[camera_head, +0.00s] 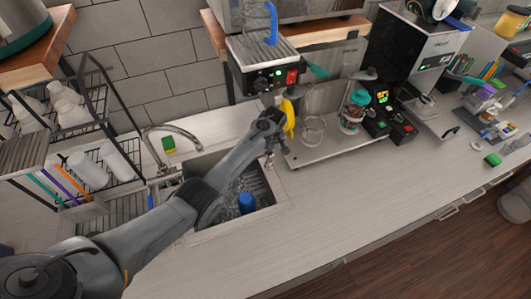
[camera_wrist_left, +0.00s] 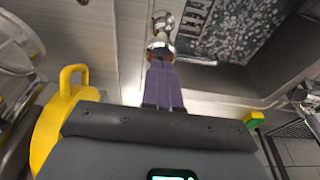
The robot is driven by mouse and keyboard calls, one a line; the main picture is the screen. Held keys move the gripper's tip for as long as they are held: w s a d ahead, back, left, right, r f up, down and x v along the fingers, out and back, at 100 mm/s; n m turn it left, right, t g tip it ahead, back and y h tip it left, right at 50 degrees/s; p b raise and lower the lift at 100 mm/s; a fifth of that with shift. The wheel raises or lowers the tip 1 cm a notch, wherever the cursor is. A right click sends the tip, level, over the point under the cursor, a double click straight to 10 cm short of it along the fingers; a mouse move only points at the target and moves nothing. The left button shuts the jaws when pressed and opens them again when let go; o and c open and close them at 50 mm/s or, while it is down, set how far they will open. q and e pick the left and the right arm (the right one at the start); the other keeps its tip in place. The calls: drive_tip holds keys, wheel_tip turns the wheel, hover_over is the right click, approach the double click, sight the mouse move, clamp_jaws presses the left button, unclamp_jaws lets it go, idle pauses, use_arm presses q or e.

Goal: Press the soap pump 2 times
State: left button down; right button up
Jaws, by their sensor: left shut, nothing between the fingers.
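In the left wrist view the purple fingers of my left gripper (camera_wrist_left: 162,68) are shut and empty. Their tips overlap the pump head; I cannot tell whether they touch it. My right gripper is not in view.
The sink (camera_head: 268,188) holds a blue cup (camera_head: 246,203). A yellow-handled thing (camera_head: 289,118) stands close beside my left gripper. The faucet (camera_head: 172,129) and a sponge (camera_head: 169,144) are to the left. A glass pitcher (camera_head: 312,131) stands to the right. The front counter is clear.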

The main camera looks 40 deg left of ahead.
use_arm(q)
drive_tip(key=shift+f, duration=0.2)
idle(0.6)
drive_tip(key=shift+f+b, duration=0.3)
drive_tip(key=shift+b, duration=0.1)
drive_tip(key=shift+b+x, duration=0.75)
drive_tip(key=shift+x, duration=0.4)
drive_tip(key=shift+s+d, duration=0.1)
drive_tip(key=shift+d, duration=0.1)
drive_tip(key=shift+r, duration=0.15)
drive_tip(key=shift+a+p+v, duration=0.1)
drive_tip(key=shift+p+v, duration=0.55)
drive_tip(key=shift+p, duration=0.15)
drive_tip(key=shift+a+p+v, duration=0.15)
drive_tip(key=shift+p+v, duration=0.55)
drive_tip(key=shift+p, duration=0.05)
drive_tip(key=shift+r, duration=0.2)
